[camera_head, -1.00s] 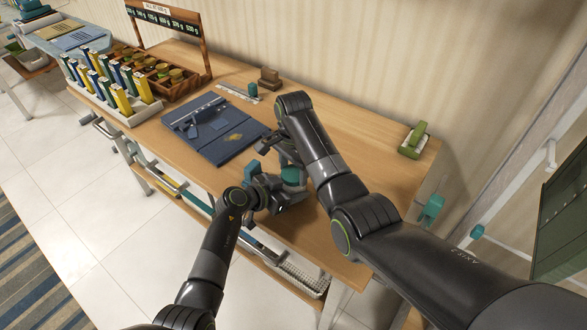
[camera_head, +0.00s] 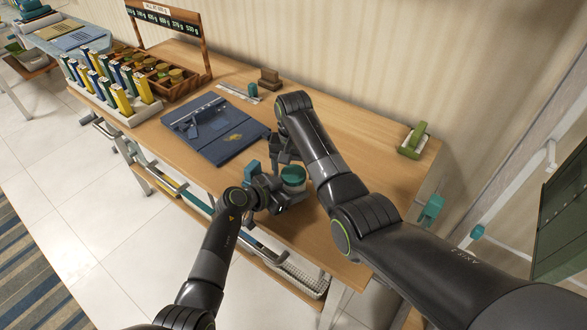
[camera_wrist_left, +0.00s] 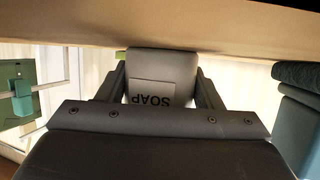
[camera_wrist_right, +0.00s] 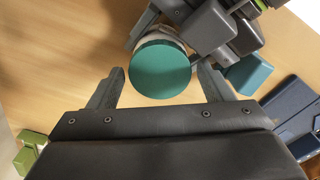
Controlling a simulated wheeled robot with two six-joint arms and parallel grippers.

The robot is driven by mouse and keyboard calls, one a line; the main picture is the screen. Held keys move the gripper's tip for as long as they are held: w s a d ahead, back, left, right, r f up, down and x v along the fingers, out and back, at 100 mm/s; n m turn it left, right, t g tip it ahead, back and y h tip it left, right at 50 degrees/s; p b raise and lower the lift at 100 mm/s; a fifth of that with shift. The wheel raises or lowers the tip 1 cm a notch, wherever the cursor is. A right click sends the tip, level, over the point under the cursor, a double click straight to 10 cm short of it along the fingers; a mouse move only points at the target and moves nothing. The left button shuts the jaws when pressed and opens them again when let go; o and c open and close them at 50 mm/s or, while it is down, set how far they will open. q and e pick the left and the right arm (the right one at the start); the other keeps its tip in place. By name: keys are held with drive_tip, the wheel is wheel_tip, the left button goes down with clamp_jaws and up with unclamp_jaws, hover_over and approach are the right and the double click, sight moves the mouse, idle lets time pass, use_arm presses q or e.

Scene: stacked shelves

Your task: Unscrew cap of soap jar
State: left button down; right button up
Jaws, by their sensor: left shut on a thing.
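The soap jar is a pale grey jar with "SOAP" on its label (camera_wrist_left: 150,75). My left gripper (camera_wrist_left: 158,90) is shut around its body; in the head view this gripper (camera_head: 280,192) is near the table's front edge. The round teal cap (camera_wrist_right: 160,72) sits on top of the jar and also shows in the head view (camera_head: 293,173). My right gripper (camera_wrist_right: 160,90) is open above the cap, its fingers spread to either side with gaps visible. In the head view its fingers (camera_head: 288,155) are partly hidden by my right arm.
A dark blue board (camera_head: 215,128) lies left of the jar. A teal block (camera_head: 251,168) is close to my left gripper.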

drive_tip(key=shift+o, duration=0.3)
drive_tip(key=shift+r, duration=2.25)
drive_tip(key=shift+c, duration=0.3)
drive_tip(key=m, duration=0.1)
drive_tip(key=r+m, duration=0.1)
drive_tip(key=m, duration=0.2)
drive_tip(key=shift+r, duration=0.3)
drive_tip(key=m, duration=0.2)
drive_tip(key=r+m, duration=0.1)
drive_tip(key=m, duration=0.2)
drive_tip(key=shift+r+m, duration=0.35)
drive_tip(key=shift+m, duration=0.05)
drive_tip(key=shift+f+m, duration=0.3)
wheel_tip(320, 180, down, 7)
drive_tip(key=shift+f, duration=0.15)
drive_tip(key=shift+c, duration=0.5)
